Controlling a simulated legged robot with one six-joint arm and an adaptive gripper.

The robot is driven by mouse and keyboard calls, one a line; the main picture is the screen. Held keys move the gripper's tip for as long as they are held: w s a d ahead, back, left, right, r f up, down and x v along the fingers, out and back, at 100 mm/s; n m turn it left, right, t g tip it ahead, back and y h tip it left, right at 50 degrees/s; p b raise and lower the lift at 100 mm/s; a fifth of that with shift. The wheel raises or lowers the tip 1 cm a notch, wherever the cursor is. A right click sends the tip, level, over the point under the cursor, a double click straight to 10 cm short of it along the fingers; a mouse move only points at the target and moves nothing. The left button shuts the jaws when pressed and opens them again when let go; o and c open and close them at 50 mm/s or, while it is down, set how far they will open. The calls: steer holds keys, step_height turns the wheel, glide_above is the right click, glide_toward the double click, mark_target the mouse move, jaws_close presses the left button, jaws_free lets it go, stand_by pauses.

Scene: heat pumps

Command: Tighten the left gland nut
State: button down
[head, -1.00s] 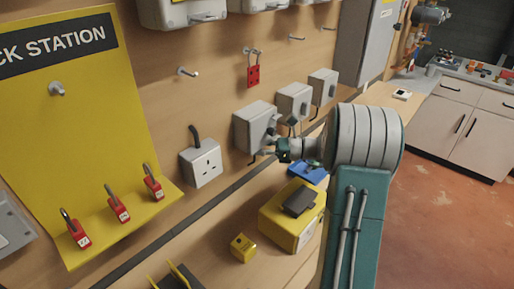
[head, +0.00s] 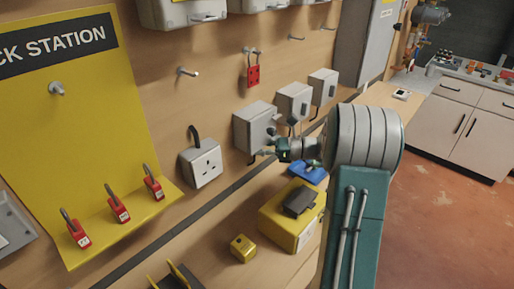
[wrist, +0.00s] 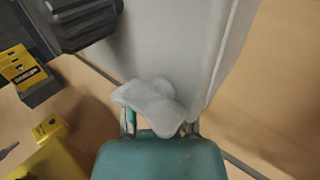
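My gripper (head: 268,152) is at the lower edge of the leftmost of three small grey boxes (head: 252,127) on the wooden wall. In the wrist view its teal body (wrist: 160,158) is at the bottom, close to a pale grey surface. A rough grey-white shape (wrist: 152,104) covers the space between the fingers, so I cannot tell whether they are open or shut. A dark ribbed cylindrical part (wrist: 82,20), which looks like a gland nut, is at the upper left, apart from the gripper. The left gland nut cannot be made out in the head view.
A yellow box (head: 286,222) with a dark top and a blue item (head: 307,171) lie on the bench below the gripper. A small yellow block (head: 243,248) is nearer. A socket (head: 202,163) and the yellow lock station (head: 85,130) are to the left.

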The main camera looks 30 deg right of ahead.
steer(key=c, duration=0.5)
jaws_free()
steer(key=shift+w+r, duration=0.1)
steer(key=shift+r, duration=0.05)
steer(key=shift+o, duration=0.5)
steer(key=shift+t, duration=0.3)
